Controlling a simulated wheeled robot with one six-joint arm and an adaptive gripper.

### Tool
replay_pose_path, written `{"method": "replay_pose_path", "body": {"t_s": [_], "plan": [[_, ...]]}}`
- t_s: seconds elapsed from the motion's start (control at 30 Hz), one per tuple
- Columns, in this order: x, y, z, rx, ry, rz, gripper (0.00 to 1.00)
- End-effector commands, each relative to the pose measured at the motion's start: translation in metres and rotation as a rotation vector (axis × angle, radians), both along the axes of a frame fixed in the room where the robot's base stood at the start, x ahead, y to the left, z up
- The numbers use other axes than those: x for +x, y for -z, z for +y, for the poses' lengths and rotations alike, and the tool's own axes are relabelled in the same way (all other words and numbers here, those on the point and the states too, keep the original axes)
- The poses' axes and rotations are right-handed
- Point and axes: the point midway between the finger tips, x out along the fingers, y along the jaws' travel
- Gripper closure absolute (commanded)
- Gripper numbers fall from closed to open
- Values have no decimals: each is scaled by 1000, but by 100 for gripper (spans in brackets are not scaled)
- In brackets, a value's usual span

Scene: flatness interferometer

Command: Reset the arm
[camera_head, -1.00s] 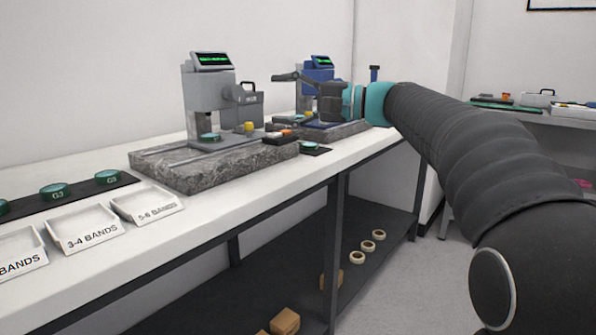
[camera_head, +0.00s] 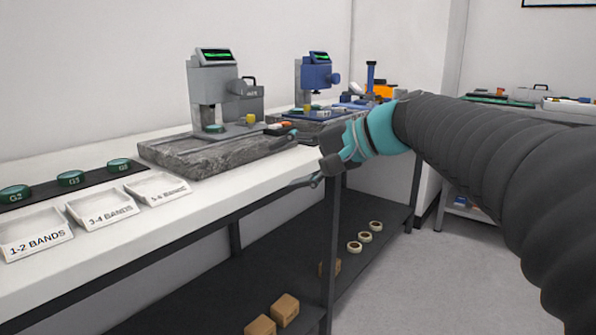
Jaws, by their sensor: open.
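My gripper (camera_head: 318,172) is at the end of my dark, ribbed arm with its teal wrist. It is open and empty, in front of the bench's front edge, with its fingers pointing left. It is apart from the grey interferometer (camera_head: 212,85) on its granite base (camera_head: 205,155). The blue interferometer (camera_head: 312,75) stands farther back on the bench, behind my gripper and to its left. A green disc (camera_head: 213,128) sits under the grey interferometer's head.
The white bench (camera_head: 240,185) holds a 1-2 BANDS tray (camera_head: 35,242), a 3-4 BANDS tray (camera_head: 103,213) and a third tray (camera_head: 157,192). Green discs (camera_head: 70,178) lie on a dark strip behind them. The lower shelf holds boxes (camera_head: 285,308) and tape rolls (camera_head: 364,237). Floor at right is clear.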

Motion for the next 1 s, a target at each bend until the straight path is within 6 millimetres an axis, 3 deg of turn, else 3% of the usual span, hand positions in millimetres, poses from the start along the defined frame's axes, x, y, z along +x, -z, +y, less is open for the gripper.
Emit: {"method": "replay_pose_path", "body": {"t_s": [0.17, 0.4, 0.6, 0.8, 1.0], "plan": [[-62, 68, -30, -278, 40, -6, 32], [-144, 160, -91, -677, 53, -49, 32], [-198, 219, -140, -962, 29, -104, 32], [-222, 247, -165, -1109, 2, -141, 32], [-224, 250, -168, -1126, -2, -145, 32]]}}
